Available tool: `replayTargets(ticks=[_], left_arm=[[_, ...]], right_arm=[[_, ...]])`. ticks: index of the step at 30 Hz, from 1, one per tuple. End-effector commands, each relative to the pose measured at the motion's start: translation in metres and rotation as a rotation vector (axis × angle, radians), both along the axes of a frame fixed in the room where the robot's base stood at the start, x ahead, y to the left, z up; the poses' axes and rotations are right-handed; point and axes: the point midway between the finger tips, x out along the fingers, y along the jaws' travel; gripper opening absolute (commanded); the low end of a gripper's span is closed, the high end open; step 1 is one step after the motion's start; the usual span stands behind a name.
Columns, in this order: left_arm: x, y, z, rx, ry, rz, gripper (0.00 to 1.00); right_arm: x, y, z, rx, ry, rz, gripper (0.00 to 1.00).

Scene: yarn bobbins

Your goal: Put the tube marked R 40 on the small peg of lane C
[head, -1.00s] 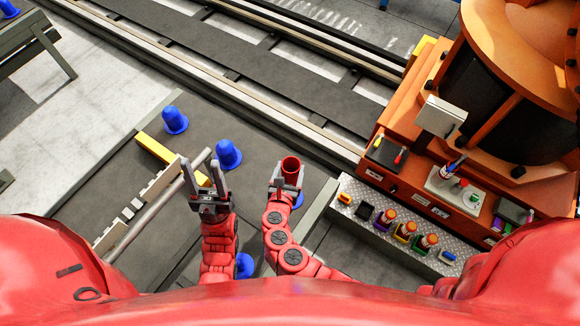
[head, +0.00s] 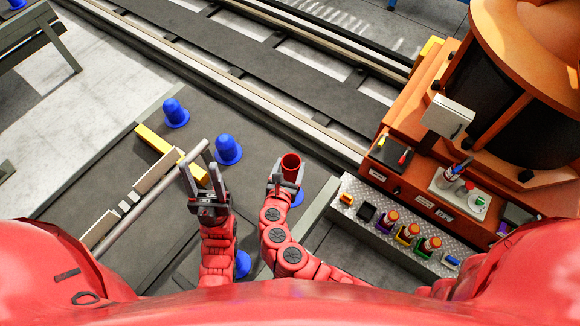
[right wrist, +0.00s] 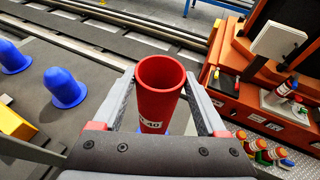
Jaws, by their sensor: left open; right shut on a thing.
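A red open-topped tube (head: 291,164) is held upright in my right gripper (head: 286,181). In the right wrist view the tube (right wrist: 160,92) sits between the two fingers, with a white label showing "40" partly hidden by the gripper body. My left gripper (head: 202,168) is open and empty, left of the tube, with its fingers overlapping a grey rail in the picture. Several blue rounded pegs (head: 228,150) stand on the dark floor; one is partly behind the tube and right gripper. No lane letter is readable, so I cannot tell which peg is in lane C.
A metal plate (head: 350,222) at right bears several colored bobbins. An orange machine (head: 395,190) stands behind it. A yellow bar (head: 155,143) and a grey rail (head: 150,205) lie left of my left gripper. Long tracks (head: 240,90) cross the back.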

Motion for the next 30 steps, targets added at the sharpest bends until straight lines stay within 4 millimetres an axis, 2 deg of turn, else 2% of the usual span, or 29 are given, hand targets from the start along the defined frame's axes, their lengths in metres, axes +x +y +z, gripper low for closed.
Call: replayTargets(ticks=[5,9,30], left_arm=[[0.0,0.0,0.009,0.0,0.0,0.0,0.5],[0.0,0.0,-0.002,0.0,0.0,0.0,0.5],[0.0,0.0,-0.036,0.0,0.0,0.0,0.5]], right_arm=[[0.0,0.0,0.003,-0.003,0.001,0.001,0.0],[0.0,0.0,-0.013,-0.002,0.001,0.0,0.0],[0.0,0.0,-0.065,-0.001,0.0,-0.001,0.0]])
